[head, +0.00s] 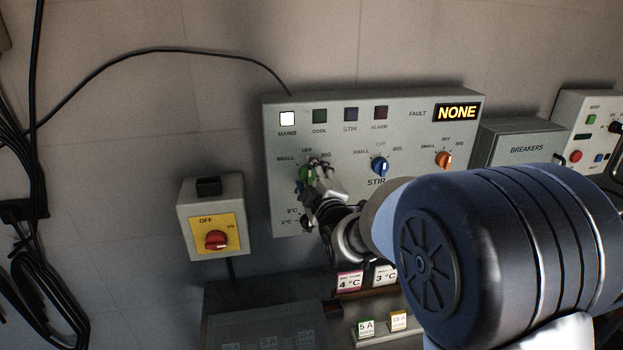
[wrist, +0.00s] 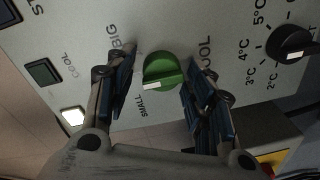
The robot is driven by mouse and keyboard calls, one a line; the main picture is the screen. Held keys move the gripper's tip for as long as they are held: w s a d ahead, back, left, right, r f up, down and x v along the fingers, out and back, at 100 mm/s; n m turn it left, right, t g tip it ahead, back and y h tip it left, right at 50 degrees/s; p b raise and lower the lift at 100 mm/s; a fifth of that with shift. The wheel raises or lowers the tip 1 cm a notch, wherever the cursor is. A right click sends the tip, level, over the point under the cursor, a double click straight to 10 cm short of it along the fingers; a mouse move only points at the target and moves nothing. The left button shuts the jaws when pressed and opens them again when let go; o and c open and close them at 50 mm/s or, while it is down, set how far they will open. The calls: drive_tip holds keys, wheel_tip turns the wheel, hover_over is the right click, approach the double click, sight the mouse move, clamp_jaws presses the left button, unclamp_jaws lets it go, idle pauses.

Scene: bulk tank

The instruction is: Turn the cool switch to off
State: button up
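The cool switch is a green knob (wrist: 163,70) on the grey control panel; it also shows in the head view (head: 306,174), partly covered by my gripper. In the wrist view, its white mark sits at its lower left, on the side of the SMALL label. BIG is above; the OFF label is hidden there by a finger but shows above the knob in the head view. My gripper (wrist: 162,95) is open, one finger on each side of the knob, with a gap at the left finger. I cannot tell whether the right finger touches it.
A black temperature knob (wrist: 290,44) is close beyond the right finger. Blue (head: 380,167) and orange (head: 443,160) knobs are further right on the panel. The MAINS lamp (head: 287,118) is lit; the COOL lamp (head: 320,116) is dark. A red rotary switch (head: 216,240) is at lower left.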

drive_tip(key=shift+o, duration=0.2)
drive_tip(key=shift+f, duration=0.1)
drive_tip(key=v, duration=1.2)
drive_tip(key=s+d+f+m+g+h, duration=0.35)
drive_tip(key=s+d+m+g, duration=0.25)
drive_tip(key=s+d+m, duration=0.45)
drive_tip(key=s+d+f+m+g+h, duration=0.1)
drive_tip(key=s+d+m+g, duration=0.1)
drive_tip(key=s, duration=0.9)
drive_tip(key=s+d+f+m+g+h, duration=0.1)
drive_tip(key=s+d+f+m+g, duration=0.1)
drive_tip(key=s, duration=0.9)
drive_tip(key=shift+d+m+g, duration=0.55)
drive_tip(key=shift+m+g, duration=0.35)
drive_tip(key=shift+m, duration=0.15)
